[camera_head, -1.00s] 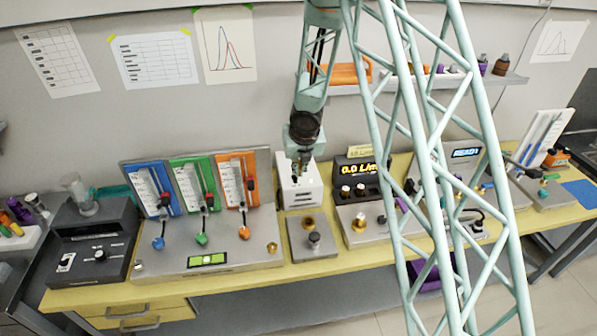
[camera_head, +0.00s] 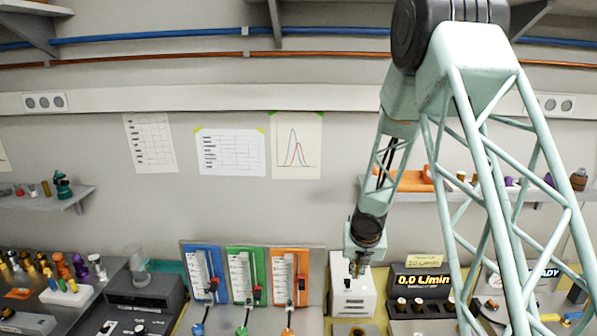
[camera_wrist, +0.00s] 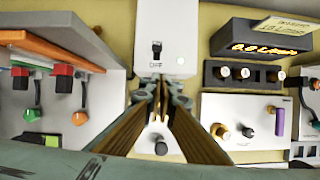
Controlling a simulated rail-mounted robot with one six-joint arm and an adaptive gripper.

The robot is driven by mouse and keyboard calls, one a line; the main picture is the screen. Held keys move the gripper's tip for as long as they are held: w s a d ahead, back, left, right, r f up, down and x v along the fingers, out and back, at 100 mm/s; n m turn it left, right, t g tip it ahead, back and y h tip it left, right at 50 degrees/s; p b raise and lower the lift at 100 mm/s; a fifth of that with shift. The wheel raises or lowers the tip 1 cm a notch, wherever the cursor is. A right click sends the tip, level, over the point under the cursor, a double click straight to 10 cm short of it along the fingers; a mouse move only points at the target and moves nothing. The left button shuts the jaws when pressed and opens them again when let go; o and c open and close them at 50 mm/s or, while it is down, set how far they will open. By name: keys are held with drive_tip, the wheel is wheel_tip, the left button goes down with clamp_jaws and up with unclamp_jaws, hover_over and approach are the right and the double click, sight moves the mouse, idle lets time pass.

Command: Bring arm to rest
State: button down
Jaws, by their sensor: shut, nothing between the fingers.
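My gripper (camera_head: 356,268) hangs from my pale green arm with its fingers pointing down. In the head view it overlaps the upper part of a white box (camera_head: 352,298). In the wrist view the fingertips (camera_wrist: 161,88) are together and hold nothing. They show just below the white box (camera_wrist: 180,30), which has a black switch marked OFF. I cannot tell the exact gap between the fingers and the box.
Blue, green and orange flow panels (camera_head: 246,275) stand left of the box. A black display (camera_head: 423,283) reading 0.0 L/min stands right of it. Wall shelves (camera_head: 48,198) hold small items.

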drive_tip(key=s+d+r+m+h+b, duration=0.1)
drive_tip(key=s+d+r+m+b, duration=0.1)
drive_tip(key=s+r+m, duration=0.3)
drive_tip(key=s+d+r+m+h+b, duration=0.1)
drive_tip(key=s+d+r+m+b, duration=0.15)
drive_tip(key=r, duration=0.55)
drive_tip(key=s+d+r+m+b, duration=0.3)
drive_tip(key=s+r+m, duration=0.65)
drive_tip(key=s, duration=0.35)
drive_tip(key=s+a+m+b, duration=0.2)
drive_tip(key=s+m, duration=0.3)
drive_tip(key=s, duration=0.6)
drive_tip(key=s+a+m+y+b, duration=0.1)
drive_tip(key=s+a+m+b, duration=0.2)
drive_tip(key=s, duration=0.9)
drive_tip(key=s+a+m+y+b, duration=0.1)
drive_tip(key=s+a+m+b, duration=0.1)
drive_tip(key=s+m, duration=0.7)
drive_tip(key=s+f+b, duration=0.1)
drive_tip(key=s, duration=0.2)
drive_tip(key=shift+a+g, duration=0.3)
